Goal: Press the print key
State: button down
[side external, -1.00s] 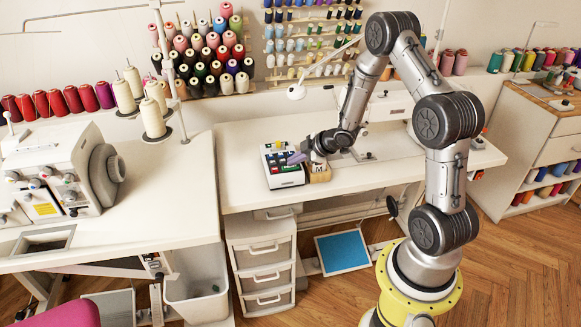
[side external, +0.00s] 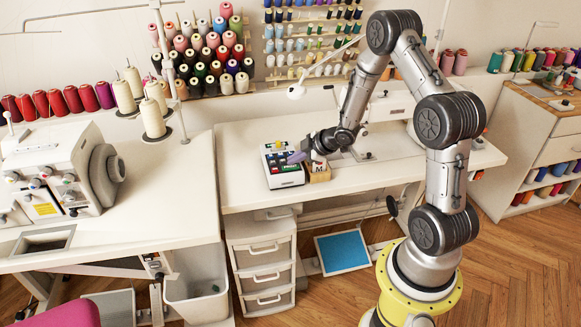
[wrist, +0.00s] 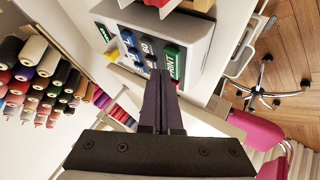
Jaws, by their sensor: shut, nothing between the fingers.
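The keypad device (side external: 284,183) is a pale box with coloured keys on the table, left of my gripper in the side view. In the wrist view its light casing (wrist: 202,38) fills the upper middle. The green print key (wrist: 171,62), marked PRINT, lies just right of my fingertips there, partly covered by them. My gripper (wrist: 160,74) is shut and empty, with dark purple fingers pointing at the keys. In the side view my gripper (side external: 296,158) is over the right part of the keypad. I cannot tell whether the fingertips touch a key.
A small brown box (side external: 319,173) stands close to the keypad's right side, near my gripper. A sewing machine (side external: 385,108) stands behind. The table (side external: 240,190) is clear left of the keypad. Thread spools (side external: 205,60) line the wall.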

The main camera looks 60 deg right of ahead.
aim_at(294, 167)
jog(key=shift+r, duration=0.35)
jog(key=shift+r, duration=2.5)
